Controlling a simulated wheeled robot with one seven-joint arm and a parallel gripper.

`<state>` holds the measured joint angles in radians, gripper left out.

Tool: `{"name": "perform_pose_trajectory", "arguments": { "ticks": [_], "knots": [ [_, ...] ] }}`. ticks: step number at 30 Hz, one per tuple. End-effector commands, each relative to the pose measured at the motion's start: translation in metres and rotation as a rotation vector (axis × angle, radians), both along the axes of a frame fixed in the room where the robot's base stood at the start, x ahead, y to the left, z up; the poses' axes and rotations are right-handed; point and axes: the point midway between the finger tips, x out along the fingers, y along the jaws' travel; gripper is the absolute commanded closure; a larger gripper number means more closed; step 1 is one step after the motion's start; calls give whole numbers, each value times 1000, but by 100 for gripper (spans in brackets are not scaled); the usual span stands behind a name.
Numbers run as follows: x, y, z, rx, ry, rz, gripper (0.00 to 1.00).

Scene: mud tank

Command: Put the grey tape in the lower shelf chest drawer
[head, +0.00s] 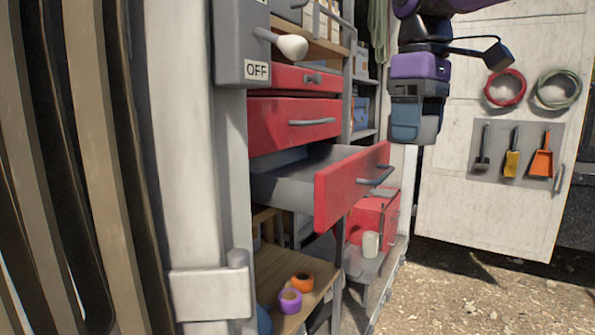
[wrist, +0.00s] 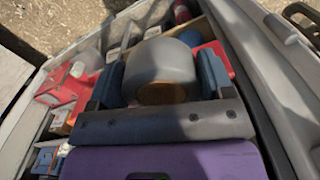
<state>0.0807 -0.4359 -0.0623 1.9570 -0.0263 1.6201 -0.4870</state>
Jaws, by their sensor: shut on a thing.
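The grey tape (wrist: 162,68) is a thick roll, held between the two blue fingers of my gripper (wrist: 161,80) in the wrist view. Its brown core shows at the lower side. In the head view my gripper (head: 415,120) hangs in the air at the upper right, fingers down, to the right of and higher than the open drawer. A red-fronted drawer (head: 345,195) with grey sides is pulled out; the visible part of its inside looks empty. Two red drawers (head: 296,112) above it are shut. A red chest (head: 372,218) stands lower, partly behind the open drawer.
A purple roll (head: 290,300) and an orange roll (head: 301,282) lie on a wooden shelf. A pale cup-like thing (head: 371,244) is near the red chest. A white door panel (head: 490,205) with hanging tools stands at right. Several items crowd below my gripper in the wrist view.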

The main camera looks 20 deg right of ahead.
Motion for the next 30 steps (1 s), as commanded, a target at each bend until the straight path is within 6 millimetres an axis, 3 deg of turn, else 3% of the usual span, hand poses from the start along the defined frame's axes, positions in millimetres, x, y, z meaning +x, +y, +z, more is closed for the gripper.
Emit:
{"name": "perform_pose_trajectory", "arguments": {
  "ticks": [5,21,30],
  "knots": [
    [12,8,0,0,1,1,54],
    [111,80,-1,1,1,3,54],
    [149,108,-1,1,1,2,54]
  ]
}}
